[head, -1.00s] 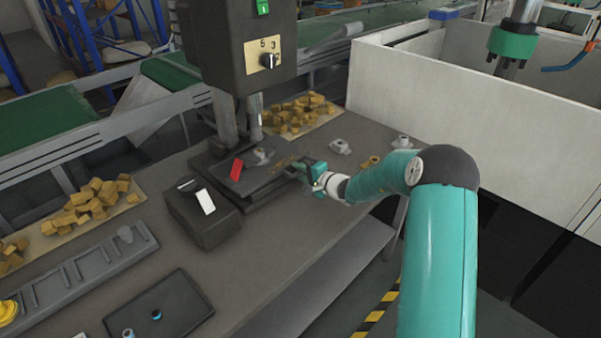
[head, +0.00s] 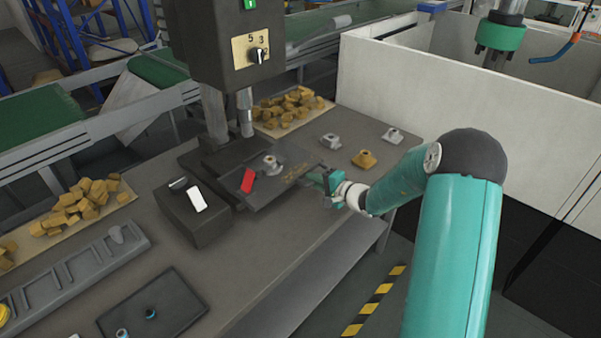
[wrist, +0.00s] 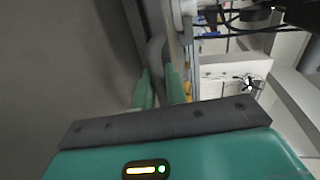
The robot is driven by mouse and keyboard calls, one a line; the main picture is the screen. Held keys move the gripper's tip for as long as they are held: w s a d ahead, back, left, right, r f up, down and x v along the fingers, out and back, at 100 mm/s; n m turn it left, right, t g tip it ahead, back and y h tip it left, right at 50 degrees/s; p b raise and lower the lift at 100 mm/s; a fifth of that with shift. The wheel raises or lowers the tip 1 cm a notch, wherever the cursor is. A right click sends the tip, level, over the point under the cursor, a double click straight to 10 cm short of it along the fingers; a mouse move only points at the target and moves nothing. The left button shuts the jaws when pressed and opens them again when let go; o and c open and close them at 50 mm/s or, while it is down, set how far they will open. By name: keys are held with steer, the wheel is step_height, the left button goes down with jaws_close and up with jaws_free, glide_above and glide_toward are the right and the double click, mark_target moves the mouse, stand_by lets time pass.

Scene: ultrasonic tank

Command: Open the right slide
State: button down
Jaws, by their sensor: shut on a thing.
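The right slide (head: 272,193) is a dark flat plate under the press column, drawn out to the right toward my arm. A grey metal fitting (head: 270,161) sits on it, and a red part (head: 247,180) stands at its near left side. My gripper (head: 322,178) is at the slide's right end. In the wrist view, my gripper (wrist: 160,88) has its teal fingers shut on a dark curved handle (wrist: 156,52) that runs up beside a large dark surface. The fingertips' exact contact is partly hidden.
A black box (head: 205,220) with a white switch stands left of the slide. Two grey fittings (head: 331,141) and a brass fitting (head: 365,159) stand on the bench behind my gripper. A white partition (head: 400,85) rises at the back right. A black tray (head: 175,300) lies at front left.

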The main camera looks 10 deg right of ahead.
steer(key=v, duration=0.3)
steer(key=f+v, duration=0.1)
steer(key=v, duration=0.2)
steer(key=f+v, duration=0.1)
steer(key=v, duration=0.2)
steer(key=shift+s+d+r, duration=0.1)
steer(key=shift+s+d, duration=0.15)
steer(key=shift+s, duration=0.05)
steer(key=c, duration=1.5)
jaws_free()
steer(key=v, duration=1.3)
steer(key=shift+s+d, duration=0.2)
steer(key=shift+s, duration=0.1)
